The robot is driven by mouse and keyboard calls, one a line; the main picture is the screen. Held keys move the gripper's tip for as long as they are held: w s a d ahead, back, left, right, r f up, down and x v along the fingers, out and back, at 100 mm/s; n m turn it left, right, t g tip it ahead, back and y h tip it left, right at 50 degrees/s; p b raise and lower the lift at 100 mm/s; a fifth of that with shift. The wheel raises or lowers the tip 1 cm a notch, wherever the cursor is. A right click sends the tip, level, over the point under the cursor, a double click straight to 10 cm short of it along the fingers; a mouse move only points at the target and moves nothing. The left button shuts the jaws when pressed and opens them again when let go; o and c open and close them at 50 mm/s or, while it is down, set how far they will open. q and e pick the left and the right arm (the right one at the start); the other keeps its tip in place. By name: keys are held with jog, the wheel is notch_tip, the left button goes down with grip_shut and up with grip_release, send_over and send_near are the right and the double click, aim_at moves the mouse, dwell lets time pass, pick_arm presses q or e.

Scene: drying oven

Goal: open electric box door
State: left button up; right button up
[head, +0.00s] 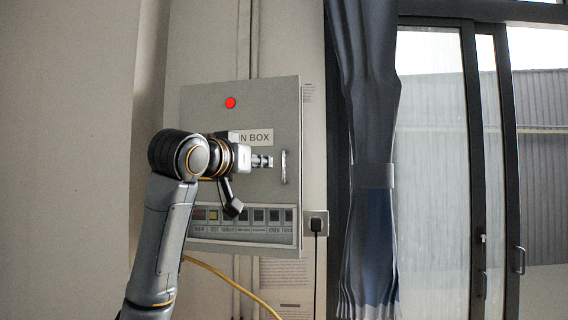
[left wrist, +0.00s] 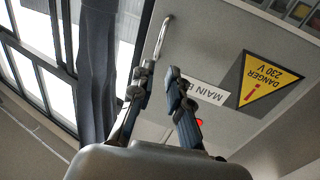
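The grey electric box (head: 205,108) hangs on the wall, and its front door looks shut. An upright metal handle (head: 284,167) is on the right side of the door. My left gripper (head: 269,161) is in front of the door, just left of the handle in the head view. In the left wrist view its two fingers (left wrist: 160,84) are apart with nothing between them. The handle (left wrist: 163,38) shows there beyond the fingertips, and I see no contact. My arm hides part of the box's left side and its label. My right gripper is not in view.
A red light (head: 230,102) is near the top of the door, and a row of labelled switches (head: 243,225) is along the bottom. A socket with a black plug (head: 317,224) and a blue curtain (head: 372,140) are to the right. A yellow cable (head: 232,284) hangs below.

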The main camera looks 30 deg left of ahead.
aim_at(283, 177)
pick_arm(q)
jog(key=w+p, duration=0.2)
jog(key=w, duration=0.2)
jog(key=w+a+p, duration=0.1)
jog(key=w+p, duration=0.1)
jog(key=w, duration=0.2)
jog(key=w+p, duration=0.2)
jog(key=w, duration=0.1)
jog(key=shift+w+a, duration=0.3)
jog(key=shift+w, duration=0.1)
jog(key=shift+w+f, duration=0.15)
jog(key=shift+w, duration=0.05)
grip_shut()
